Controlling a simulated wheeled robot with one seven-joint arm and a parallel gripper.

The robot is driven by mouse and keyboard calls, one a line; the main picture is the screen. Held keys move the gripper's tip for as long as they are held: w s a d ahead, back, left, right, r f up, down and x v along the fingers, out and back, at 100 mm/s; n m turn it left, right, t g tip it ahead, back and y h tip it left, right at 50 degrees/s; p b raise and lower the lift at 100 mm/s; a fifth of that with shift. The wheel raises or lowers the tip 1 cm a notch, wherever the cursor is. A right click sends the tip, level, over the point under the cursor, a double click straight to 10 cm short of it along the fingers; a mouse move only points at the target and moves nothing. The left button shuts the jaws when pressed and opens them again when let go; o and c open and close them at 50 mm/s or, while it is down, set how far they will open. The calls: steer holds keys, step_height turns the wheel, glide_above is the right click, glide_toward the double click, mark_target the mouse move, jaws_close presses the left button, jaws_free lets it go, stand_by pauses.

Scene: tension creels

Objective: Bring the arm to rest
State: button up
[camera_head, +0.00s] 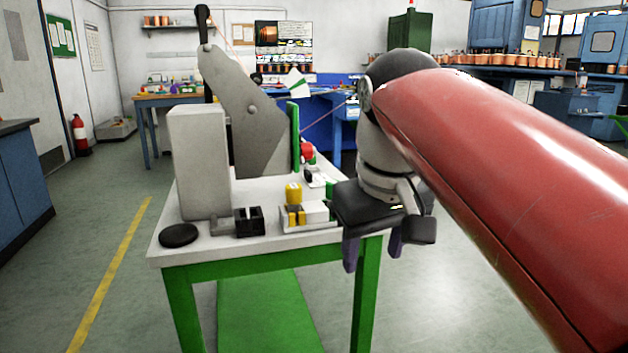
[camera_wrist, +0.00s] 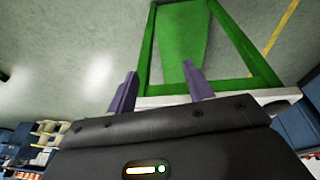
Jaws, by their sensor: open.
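My gripper (camera_head: 372,250) hangs at the front right corner of the white-topped table with green legs, in the head view. Its two purple fingers point down and stand apart with nothing between them. In the wrist view the same fingers (camera_wrist: 159,92) are spread and empty, with the floor and the green table frame (camera_wrist: 150,45) beyond them. My red arm link fills the right of the head view and hides part of the room behind it.
The white table (camera_head: 190,247) carries a grey machine (camera_head: 245,120), a black disc (camera_head: 178,235), a black block (camera_head: 250,221) and a yellow-and-white fixture (camera_head: 300,217). A blue cabinet (camera_head: 20,180) stands at the left. The floor between cabinet and table is clear.

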steer(key=s+d+f+m+t, duration=0.1)
steer(key=s+d+f, duration=0.1)
steer(key=f, duration=0.4)
steer(key=s+d+f+m, duration=0.1)
steer(key=s+d+f, duration=0.2)
steer(key=f, duration=0.4)
steer(key=s+d+f+m+t, duration=0.1)
steer(key=s+d+f+m, duration=0.1)
steer(key=s+f, duration=0.2)
step_height(320, 180, down, 3)
steer(key=shift+s+d+t, duration=0.3)
